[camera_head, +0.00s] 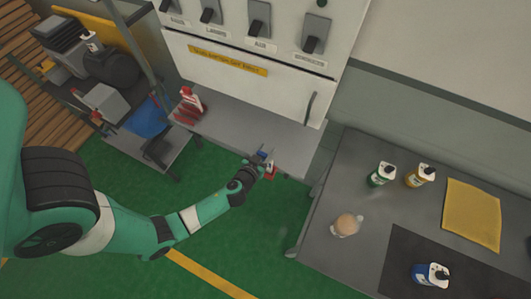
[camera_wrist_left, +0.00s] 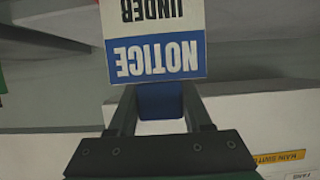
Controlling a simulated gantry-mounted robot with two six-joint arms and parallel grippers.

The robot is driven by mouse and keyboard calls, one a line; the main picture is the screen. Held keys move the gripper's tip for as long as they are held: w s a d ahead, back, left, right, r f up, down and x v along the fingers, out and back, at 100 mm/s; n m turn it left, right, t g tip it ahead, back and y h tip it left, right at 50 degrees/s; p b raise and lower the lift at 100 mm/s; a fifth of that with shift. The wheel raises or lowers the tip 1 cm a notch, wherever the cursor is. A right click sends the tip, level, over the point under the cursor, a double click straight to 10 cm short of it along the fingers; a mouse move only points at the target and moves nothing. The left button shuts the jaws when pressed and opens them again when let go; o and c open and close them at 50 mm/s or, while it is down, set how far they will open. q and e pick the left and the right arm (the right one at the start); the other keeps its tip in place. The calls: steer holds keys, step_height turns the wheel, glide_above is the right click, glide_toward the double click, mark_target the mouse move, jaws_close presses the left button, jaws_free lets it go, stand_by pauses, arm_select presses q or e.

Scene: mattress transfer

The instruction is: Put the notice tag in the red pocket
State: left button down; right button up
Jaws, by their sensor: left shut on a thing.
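My left gripper (camera_head: 262,163) is shut on the notice tag and holds it at the front right of the grey shelf below the white panel. In the left wrist view the notice tag (camera_wrist_left: 153,40) is white with a blue band, its lettering upside down, beyond the fingertips (camera_wrist_left: 160,92). A red item with white parts (camera_head: 188,106) stands on the shelf's left end; I cannot tell whether it is the red pocket. A small red and white patch (camera_head: 271,170) shows right beside my gripper, too small to identify. My right gripper is not in view.
The grey shelf (camera_head: 235,130) is bare between the red item and my gripper. A grey table (camera_head: 330,215) at right holds several bottles, a yellow cloth (camera_head: 472,215) and a dark mat (camera_head: 405,265). A cluttered cart (camera_head: 145,145) stands at left.

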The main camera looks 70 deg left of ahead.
arm_select(q)
steer(key=shift+f, duration=0.7)
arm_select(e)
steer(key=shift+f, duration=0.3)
arm_select(q)
steer(key=shift+f, duration=0.1)
steer(key=shift+c, duration=1.7)
jaws_free()
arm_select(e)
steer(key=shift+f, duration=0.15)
